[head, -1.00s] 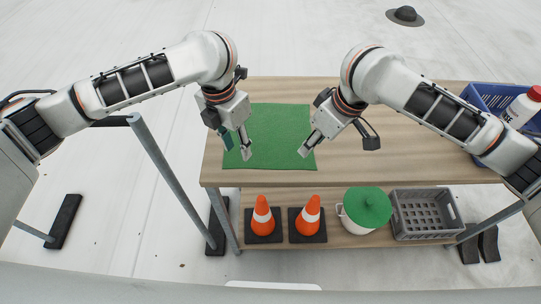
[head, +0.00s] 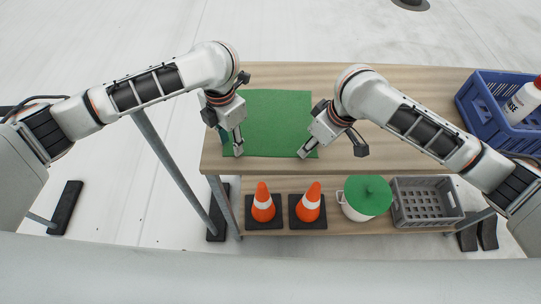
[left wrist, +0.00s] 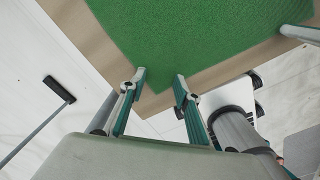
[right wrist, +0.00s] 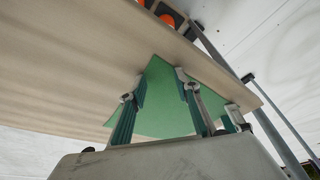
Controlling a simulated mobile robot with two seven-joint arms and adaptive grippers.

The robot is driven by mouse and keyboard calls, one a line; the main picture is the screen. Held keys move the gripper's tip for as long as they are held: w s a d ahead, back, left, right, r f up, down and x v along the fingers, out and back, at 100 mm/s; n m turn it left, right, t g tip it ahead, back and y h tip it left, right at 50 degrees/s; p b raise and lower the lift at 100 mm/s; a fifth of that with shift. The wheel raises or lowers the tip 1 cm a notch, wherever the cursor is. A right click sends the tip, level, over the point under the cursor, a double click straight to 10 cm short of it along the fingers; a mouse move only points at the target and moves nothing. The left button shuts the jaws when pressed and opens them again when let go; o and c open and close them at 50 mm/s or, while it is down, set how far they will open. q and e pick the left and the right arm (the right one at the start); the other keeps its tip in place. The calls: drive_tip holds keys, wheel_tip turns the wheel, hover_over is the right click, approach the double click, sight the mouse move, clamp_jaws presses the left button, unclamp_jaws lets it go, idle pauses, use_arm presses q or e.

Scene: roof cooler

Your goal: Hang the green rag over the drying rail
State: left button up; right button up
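The green rag (head: 272,120) lies flat on the left end of the wooden table top; it also shows in the left wrist view (left wrist: 195,30). My left gripper (head: 238,148) is open at the rag's near left corner, fingers apart and pointing down. My right gripper (head: 305,152) is open at the near right corner; in the right wrist view green cloth (right wrist: 160,100) shows between and behind its fingers. I cannot tell whether the fingertips touch the cloth. The drying rail's grey post (head: 175,172) stands left of the table; its top bar is mostly hidden behind my left arm.
A blue crate (head: 474,106) with a white bottle (head: 522,103) stands at the table's right end. The table middle (head: 430,90) is clear. The lower shelf holds two orange cones (head: 263,205), a white pot with a green lid (head: 368,195) and a grey crate (head: 425,202).

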use_arm(q)
drive_tip(key=shift+f, duration=0.2)
drive_tip(key=shift+c, duration=0.4)
use_arm(e)
drive_tip(key=shift+f, duration=0.15)
drive_tip(key=shift+c, duration=0.4)
use_arm(q)
drive_tip(key=shift+f, duration=0.1)
clamp_jaws()
use_arm(e)
drive_tip(key=shift+f, duration=0.15)
clamp_jaws()
